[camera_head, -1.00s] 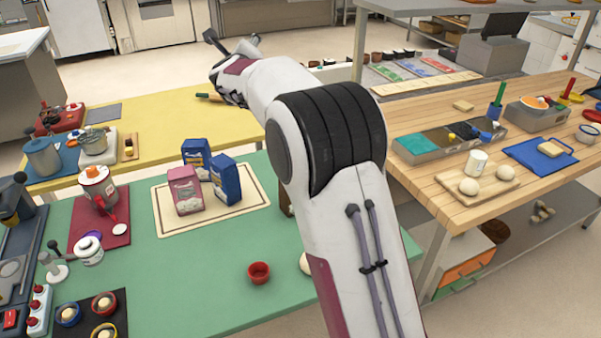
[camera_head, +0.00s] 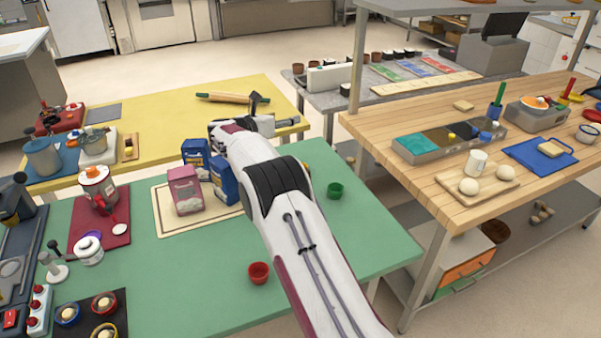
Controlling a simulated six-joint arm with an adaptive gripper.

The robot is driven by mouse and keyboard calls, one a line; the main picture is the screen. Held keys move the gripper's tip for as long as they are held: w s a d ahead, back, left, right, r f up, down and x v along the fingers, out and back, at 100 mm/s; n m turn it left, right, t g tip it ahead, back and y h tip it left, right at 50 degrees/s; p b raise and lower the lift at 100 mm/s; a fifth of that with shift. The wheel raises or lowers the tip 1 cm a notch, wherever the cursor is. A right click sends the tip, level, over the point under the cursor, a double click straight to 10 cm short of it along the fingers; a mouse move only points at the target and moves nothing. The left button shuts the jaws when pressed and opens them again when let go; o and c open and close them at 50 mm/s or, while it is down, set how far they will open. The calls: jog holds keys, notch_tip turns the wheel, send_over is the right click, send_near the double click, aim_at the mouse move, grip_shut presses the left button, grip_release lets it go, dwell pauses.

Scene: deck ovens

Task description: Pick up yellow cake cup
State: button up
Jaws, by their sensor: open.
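A cup with a yellow rim (camera_head: 104,331) sits on a black tray (camera_head: 122,297) at the bottom left, partly cut off by the picture's lower edge. Pale dough shows in it. A blue cup (camera_head: 67,315) and a red cup (camera_head: 104,304), each with pale dough, stand beside it. My gripper (camera_head: 278,113) is open, near the front edge of the yellow table, far up and right of the yellow cup. Its fingers look empty, and my arm covers part of the green table.
A loose red cup (camera_head: 259,272) and a green cup (camera_head: 335,190) stand on the green table (camera_head: 180,270). Blue and pink bags (camera_head: 184,191) stand on a pale board, close to my arm. A rolling pin (camera_head: 232,98) lies on the yellow table (camera_head: 165,120).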

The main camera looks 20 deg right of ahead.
jog(key=s+f+m+g, duration=0.1)
jog(key=f+m, duration=0.1)
jog(key=f, duration=0.3)
jog(key=s+d+f+m+g, duration=0.1)
jog(key=s+f+m+g, duration=0.1)
jog(key=f, duration=0.3)
jog(key=shift+s+d+f+m, duration=0.2)
jog(key=shift+s+d+m, duration=0.05)
jog(key=shift+s+m, duration=0.05)
jog(key=shift+f+h, duration=0.3)
jog(key=shift+f, duration=1.4)
jog(key=shift+f, duration=1.85)
jog(key=shift+x, duration=1.45)
jog(key=c, duration=1.1)
jog(key=shift+r, duration=0.15)
